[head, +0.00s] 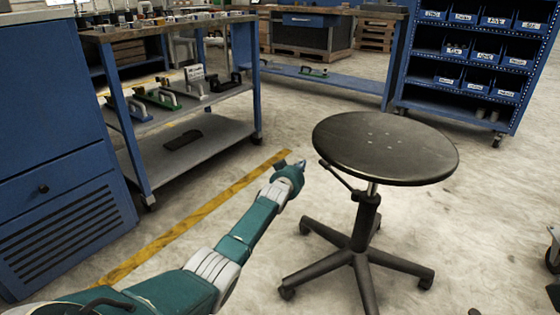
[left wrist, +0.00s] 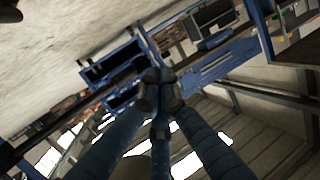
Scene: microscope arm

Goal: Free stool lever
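The stool has a round dark seat (head: 385,147) on a post with a five-legged black base (head: 360,255). Its lever (head: 336,174) is a thin dark rod that slants up and left from the post, with its tip just below the seat's left edge. My left gripper (head: 299,164) is left of the lever tip, with a visible gap in the picture; the depth between them is hard to judge. In the left wrist view, the blue fingers (left wrist: 160,88) converge with their dark tips together and nothing visible between them. My right gripper is out of view.
A blue workbench with a lower shelf (head: 205,140) stands left, beside a blue cabinet (head: 50,150). A blue bin rack (head: 480,60) is behind the stool. A yellow floor stripe (head: 190,220) runs beside my arm. The floor around the stool is mostly clear.

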